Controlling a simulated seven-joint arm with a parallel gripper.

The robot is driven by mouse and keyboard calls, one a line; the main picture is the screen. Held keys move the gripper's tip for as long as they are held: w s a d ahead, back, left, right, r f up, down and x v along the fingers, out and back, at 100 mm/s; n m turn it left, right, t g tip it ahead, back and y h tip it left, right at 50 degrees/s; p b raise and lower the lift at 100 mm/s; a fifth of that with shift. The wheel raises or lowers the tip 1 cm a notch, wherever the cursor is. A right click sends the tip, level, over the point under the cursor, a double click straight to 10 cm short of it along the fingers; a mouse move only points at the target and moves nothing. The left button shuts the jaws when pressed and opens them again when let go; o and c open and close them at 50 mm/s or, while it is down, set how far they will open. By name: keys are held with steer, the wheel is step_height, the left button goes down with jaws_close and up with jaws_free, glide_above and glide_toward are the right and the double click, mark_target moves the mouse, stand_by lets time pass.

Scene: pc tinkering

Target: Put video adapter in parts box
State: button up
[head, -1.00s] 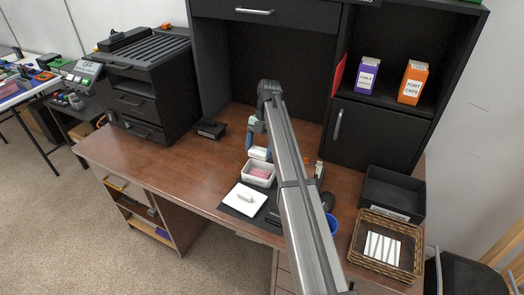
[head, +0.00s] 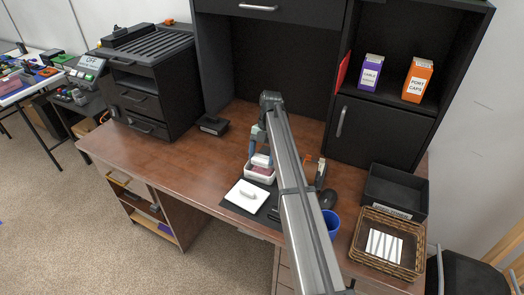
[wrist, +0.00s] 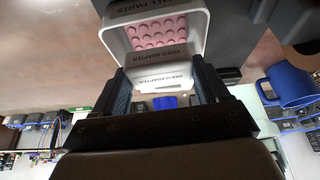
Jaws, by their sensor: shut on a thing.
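My gripper (wrist: 161,84) is shut on the white video adapter (wrist: 165,79), which carries "VIDEO ADAPTER" labels and sits between the two dark fingers. My arm hides the right side of this spot.
A white square lid-like piece with a handle (head: 246,195) lies on a dark mat in front of the box. A blue mug (head: 331,223), a wicker basket (head: 412,262) and a black tray (head: 393,193) stand to the right.

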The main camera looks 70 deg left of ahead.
steer(key=shift+f, duration=0.25)
steer(key=o, duration=1.1)
steer(key=v, duration=0.7)
steer(key=shift+r, duration=0.25)
steer(key=shift+a, duration=0.1)
